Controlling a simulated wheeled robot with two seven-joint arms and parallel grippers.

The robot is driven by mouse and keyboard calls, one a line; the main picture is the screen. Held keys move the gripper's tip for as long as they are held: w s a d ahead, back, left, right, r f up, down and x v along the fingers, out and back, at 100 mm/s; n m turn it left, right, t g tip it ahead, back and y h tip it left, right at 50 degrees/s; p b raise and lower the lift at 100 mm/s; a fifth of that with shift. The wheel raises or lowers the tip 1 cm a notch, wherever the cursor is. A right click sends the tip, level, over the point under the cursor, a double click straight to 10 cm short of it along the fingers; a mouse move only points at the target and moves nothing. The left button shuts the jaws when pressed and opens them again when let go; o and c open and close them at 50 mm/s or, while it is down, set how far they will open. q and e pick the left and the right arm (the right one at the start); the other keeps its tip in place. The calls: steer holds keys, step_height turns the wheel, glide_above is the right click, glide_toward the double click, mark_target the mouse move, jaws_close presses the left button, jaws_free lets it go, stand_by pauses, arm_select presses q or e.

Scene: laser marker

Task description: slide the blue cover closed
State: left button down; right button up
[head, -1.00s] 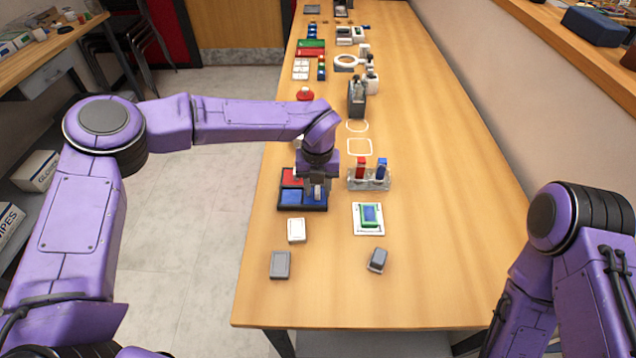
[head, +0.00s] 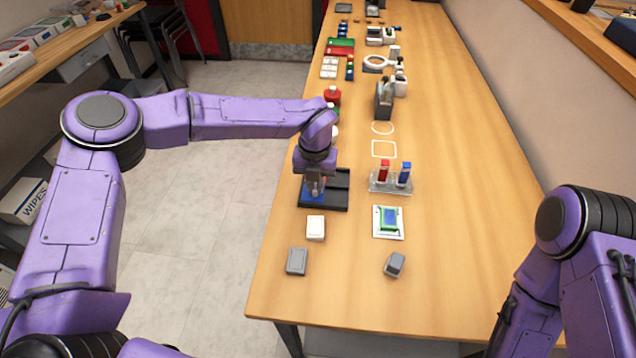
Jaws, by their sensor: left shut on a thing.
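A dark tray (head: 339,190) lies near the left edge of the table. The blue cover (head: 309,196) shows as a small blue patch on the tray's left part, mostly hidden by my left gripper. My left gripper (head: 316,192) points down over the tray's left side and is shut on the blue cover. The tray's right part shows bare and dark. The tray's far left part is hidden behind my gripper. My right arm is at the right edge, and its gripper is out of view.
A white box (head: 316,228) and a grey block (head: 297,261) lie nearer me. A clear stand (head: 391,182) with a red and a blue piece is right of the tray. A tape dispenser (head: 384,100) stands farther back. The table's right side is clear.

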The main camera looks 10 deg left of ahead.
arm_select(q)
steer(key=shift+w+a, duration=0.1)
steer(key=shift+a, duration=0.15)
steer(key=shift+d, duration=0.15)
steer(key=c, duration=1.1)
jaws_free()
steer(key=shift+c, duration=0.2)
steer(key=shift+a, duration=0.2)
steer(key=shift+d+r, duration=0.15)
steer(key=shift+r, duration=0.1)
step_height(320, 180, up, 10)
steer(key=b, duration=0.2)
steer(key=shift+r, duration=0.1)
